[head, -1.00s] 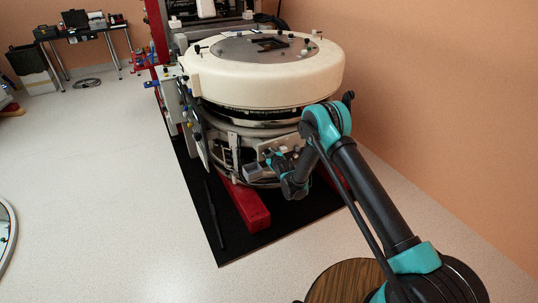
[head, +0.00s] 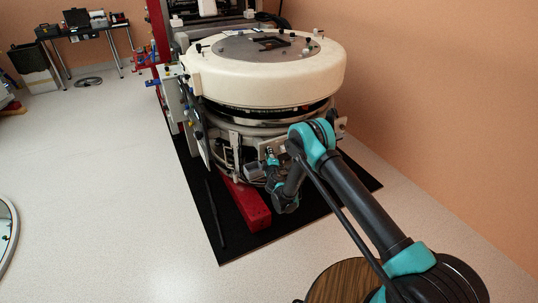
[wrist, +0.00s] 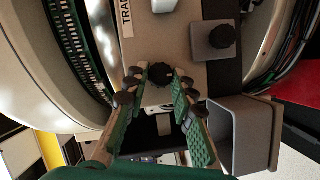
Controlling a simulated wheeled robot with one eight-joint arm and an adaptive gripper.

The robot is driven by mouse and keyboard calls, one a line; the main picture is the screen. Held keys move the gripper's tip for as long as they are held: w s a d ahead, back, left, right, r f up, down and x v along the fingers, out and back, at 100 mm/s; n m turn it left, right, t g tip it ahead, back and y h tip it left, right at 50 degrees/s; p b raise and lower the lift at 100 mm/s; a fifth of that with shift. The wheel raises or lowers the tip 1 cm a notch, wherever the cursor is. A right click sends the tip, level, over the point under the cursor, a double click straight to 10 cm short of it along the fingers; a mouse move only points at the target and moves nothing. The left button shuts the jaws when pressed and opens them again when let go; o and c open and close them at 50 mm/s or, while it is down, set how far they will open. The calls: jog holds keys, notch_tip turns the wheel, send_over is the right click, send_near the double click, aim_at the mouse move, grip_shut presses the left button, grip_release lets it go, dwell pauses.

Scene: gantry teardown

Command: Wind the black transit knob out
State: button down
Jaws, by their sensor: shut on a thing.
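In the wrist view, the black transit knob (wrist: 160,74) stands out from a pale plate (wrist: 165,38) whose label is partly cut off and begins "TRA". My gripper (wrist: 160,78) has one green-padded finger on each side of the knob and is shut on it. In the head view, my gripper (head: 271,158) reaches the lower front of the big round cream machine (head: 260,85). The knob is hidden there. I cannot tell how far the knob is wound out.
A second black knob (wrist: 222,37) sits on a grey block right of the plate. An open grey bin (wrist: 246,132) is close beside my right finger. Cables (wrist: 291,45) run at the upper right. A red beam (head: 247,205) lies under the machine.

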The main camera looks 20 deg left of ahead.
jog(key=shift+f+n, duration=0.1)
jog(key=shift+n, duration=0.3)
jog(key=c, duration=1.3)
grip_release()
jog(key=shift+o, duration=0.2)
notch_tip(320, 180, up, 10)
